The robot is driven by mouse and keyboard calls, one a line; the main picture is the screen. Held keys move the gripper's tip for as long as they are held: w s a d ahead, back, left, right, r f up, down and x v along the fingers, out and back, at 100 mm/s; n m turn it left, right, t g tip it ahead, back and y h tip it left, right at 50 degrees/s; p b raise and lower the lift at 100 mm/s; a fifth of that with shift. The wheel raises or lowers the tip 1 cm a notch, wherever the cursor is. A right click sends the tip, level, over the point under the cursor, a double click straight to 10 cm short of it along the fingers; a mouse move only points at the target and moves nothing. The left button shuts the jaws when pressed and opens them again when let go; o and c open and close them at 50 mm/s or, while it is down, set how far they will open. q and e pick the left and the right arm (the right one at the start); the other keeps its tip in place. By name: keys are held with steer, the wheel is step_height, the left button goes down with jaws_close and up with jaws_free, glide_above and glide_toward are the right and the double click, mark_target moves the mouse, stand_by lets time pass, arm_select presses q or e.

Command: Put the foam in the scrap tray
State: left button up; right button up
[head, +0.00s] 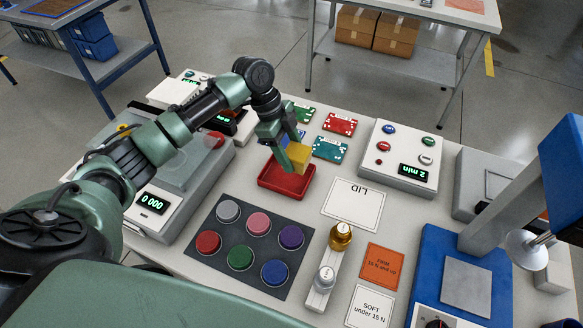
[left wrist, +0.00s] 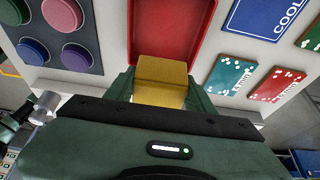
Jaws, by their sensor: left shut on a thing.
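The yellow foam block (head: 299,156) is held in my left gripper (head: 288,162), and the block also shows in the left wrist view (left wrist: 162,72) between the two fingers. The red tray (head: 290,191), which I take for the scrap tray, lies on the table just below the foam. It also shows in the left wrist view (left wrist: 170,25), behind the block. The foam appears above the tray floor; whether it touches the tray cannot be told. My right gripper is not in view.
A dark mat (head: 225,250) with several coloured discs lies in front of the tray. Circuit-like cards (head: 331,149) lie behind it. A grey scale (head: 185,185) stands left, a timer box (head: 400,157) right, and a blue press (head: 440,265) at far right.

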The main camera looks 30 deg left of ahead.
mark_target(297, 181)
arm_select(q)
step_height(297, 181, down, 3)
steer(key=shift+r, duration=0.2)
step_height(297, 181, down, 4)
steer(key=shift+p, duration=0.5)
steer(key=shift+f, duration=0.4)
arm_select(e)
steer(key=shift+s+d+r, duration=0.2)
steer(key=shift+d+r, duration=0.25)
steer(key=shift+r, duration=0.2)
arm_select(q)
steer(key=shift+f, duration=0.1)
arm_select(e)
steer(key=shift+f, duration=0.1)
arm_select(q)
steer(key=o, duration=1.1)
steer(key=shift+r, duration=0.2)
steer(key=shift+a+r, duration=0.1)
steer(key=shift+r, duration=0.15)
steer(key=b+v, duration=0.2)
steer(key=v, duration=0.9)
steer(key=shift+r, duration=0.15)
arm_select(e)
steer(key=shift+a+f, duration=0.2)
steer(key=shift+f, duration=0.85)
